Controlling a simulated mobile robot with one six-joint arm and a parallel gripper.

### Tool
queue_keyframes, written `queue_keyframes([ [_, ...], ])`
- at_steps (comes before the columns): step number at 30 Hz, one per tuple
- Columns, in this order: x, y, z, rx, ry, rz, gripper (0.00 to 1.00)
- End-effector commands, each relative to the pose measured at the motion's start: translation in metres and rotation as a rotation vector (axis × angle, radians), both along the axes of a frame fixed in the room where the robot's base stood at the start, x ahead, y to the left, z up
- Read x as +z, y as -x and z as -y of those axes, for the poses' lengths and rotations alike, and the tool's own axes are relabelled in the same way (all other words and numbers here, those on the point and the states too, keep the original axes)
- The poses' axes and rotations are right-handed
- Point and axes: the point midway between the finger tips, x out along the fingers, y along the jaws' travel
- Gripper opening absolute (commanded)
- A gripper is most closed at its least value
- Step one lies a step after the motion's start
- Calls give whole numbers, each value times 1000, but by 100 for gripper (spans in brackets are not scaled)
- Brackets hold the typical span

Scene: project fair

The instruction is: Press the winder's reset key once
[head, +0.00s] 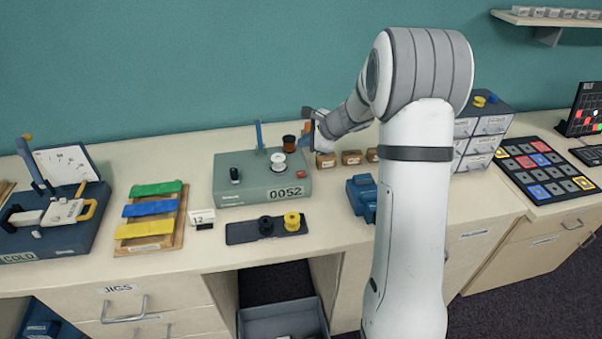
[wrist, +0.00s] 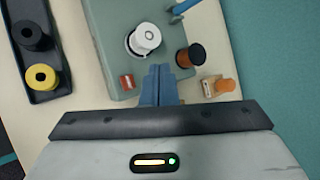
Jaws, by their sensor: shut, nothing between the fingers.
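The winder (head: 240,187) is a grey-green box on the bench with a counter reading 0052, a black knob (head: 234,174) and a white spool (head: 277,162). In the wrist view, its top (wrist: 108,50) carries the white spool (wrist: 145,38). A small red key (wrist: 127,82), seemingly the reset key, sits near the winder's edge, just left of my fingertips. My gripper (wrist: 158,68) is shut and empty, pointing over the winder close to the white spool. Its height above the winder is hard to tell. In the head view, my gripper (head: 307,141) is at the winder's back right, partly hidden.
A dark spool (wrist: 189,55) stands right of my fingers. A black tray (head: 240,232) with black and yellow spools lies in front of the winder. Small wooden blocks (head: 351,157) and a blue device (head: 361,195) are to the right. A blue post (head: 259,135) rises behind the winder.

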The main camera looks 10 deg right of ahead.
Motion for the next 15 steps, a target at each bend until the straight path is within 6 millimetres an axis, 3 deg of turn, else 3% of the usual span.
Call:
queue_keyframes([
  [15,-65,0,-2,3,-1,-2,0],
])
